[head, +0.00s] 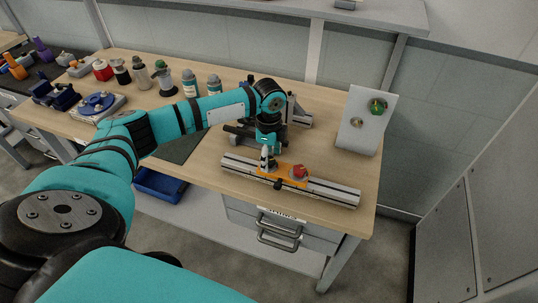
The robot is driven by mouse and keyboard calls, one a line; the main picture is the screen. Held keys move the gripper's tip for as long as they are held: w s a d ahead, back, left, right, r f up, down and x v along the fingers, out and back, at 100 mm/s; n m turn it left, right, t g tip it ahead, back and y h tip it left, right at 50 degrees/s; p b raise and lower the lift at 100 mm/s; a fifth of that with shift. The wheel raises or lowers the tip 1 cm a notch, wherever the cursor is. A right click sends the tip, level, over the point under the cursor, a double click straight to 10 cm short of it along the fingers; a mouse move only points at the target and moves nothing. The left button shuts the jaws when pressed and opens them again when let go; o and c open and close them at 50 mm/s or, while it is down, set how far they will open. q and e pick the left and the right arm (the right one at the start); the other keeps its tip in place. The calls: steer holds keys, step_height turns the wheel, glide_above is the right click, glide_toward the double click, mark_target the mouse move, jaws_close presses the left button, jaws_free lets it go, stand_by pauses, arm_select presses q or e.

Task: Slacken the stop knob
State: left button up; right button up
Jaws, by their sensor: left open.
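A silver slotted rail (330,191) lies along the front right of the wooden bench. A small black knob (278,184) sticks out at the block's front; I cannot tell which of the two is the stop knob. My left gripper (267,164) points down over the left end of the block, left of the red knob. It is open and small in view, and I cannot tell whether it touches anything. My right gripper is not in view.
A grey panel with a green button (377,106) stands at the bench's right end. Another metal fixture (298,113) is behind my left wrist. Several bottles (140,72) stand at the back left. A blue bin (160,185) is below the bench.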

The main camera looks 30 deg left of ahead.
arm_select(q)
steer(key=shift+f, duration=0.35)
steer(key=c, duration=1.2)
steer(key=shift+o, duration=0.2)
steer(key=shift+r+n+p, duration=0.2)
steer(key=shift+n+p, duration=0.2)
steer(key=shift+p, duration=0.4)
steer(key=n+p, duration=0.2)
steer(key=p, duration=0.1)
steer(key=shift+r+n+p, duration=0.1)
steer(key=shift+n+p, duration=0.2)
steer(key=shift+n, duration=0.1)
steer(key=shift+n+p, duration=1.2)
steer(key=shift+p, duration=0.05)
steer(key=shift+f+n+p, duration=0.2)
steer(key=shift+n+p, duration=0.2)
steer(key=shift+n, duration=0.2)
